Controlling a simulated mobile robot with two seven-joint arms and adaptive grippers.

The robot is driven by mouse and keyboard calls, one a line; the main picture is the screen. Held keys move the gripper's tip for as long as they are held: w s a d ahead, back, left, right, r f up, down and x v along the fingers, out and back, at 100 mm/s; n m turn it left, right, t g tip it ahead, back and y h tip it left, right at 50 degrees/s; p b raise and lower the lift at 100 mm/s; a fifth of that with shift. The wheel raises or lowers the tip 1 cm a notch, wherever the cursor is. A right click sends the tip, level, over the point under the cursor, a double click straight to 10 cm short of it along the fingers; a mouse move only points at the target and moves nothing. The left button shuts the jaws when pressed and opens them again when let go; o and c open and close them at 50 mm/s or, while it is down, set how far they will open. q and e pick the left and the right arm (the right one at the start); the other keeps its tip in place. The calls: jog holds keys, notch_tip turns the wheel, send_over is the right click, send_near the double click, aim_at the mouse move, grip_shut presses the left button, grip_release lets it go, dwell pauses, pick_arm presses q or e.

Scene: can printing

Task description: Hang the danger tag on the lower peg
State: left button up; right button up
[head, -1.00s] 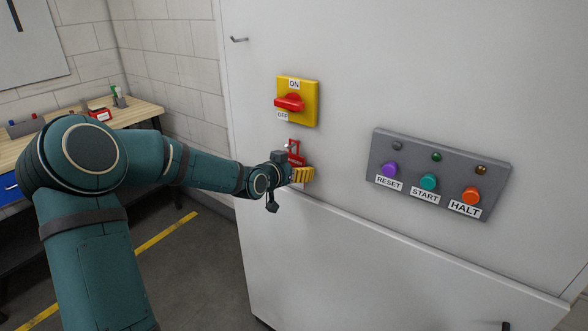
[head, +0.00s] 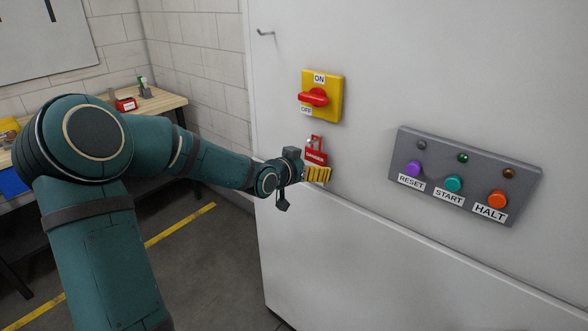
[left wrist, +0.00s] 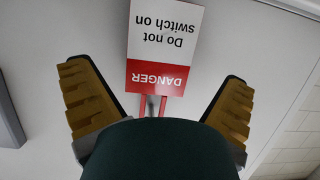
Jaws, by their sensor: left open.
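The danger tag (head: 316,157) has a red upper part with an open red loop above it, and shows against the cabinet front below the yellow switch. My right gripper is out of view.
The yellow switch (head: 335,94) with its red handle is above the tag. A grey button panel (head: 465,176) is to the right. A metal hook (head: 265,32) is high on the cabinet's left. A wooden workbench (head: 160,101) stands at the back left.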

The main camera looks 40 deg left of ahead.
pick_arm(q)
jog(key=v, duration=0.8)
jog(key=shift+s, duration=0.1)
jog(key=s+d+f+n+g+h, duration=0.1)
jog(key=d+f+n+g+h, duration=0.15)
jog(key=d+f, duration=0.75)
jog(key=s+d+f+n+g+h, duration=0.1)
jog(key=s+d+f+g, duration=0.15)
jog(key=d+f, duration=0.7)
jog(key=s+d+f+g, duration=0.4)
jog(key=s+f, duration=0.3)
jog(key=f, duration=0.1)
jog(key=s+d+f+m+g, duration=0.1)
jog(key=s+d+f+g, duration=0.2)
jog(key=s+f, duration=0.4)
jog(key=shift+s+d+f+g, duration=0.3)
jog(key=shift+d+f+g, duration=0.1)
jog(key=shift+d+f, duration=0.45)
jog(key=shift+y, duration=0.25)
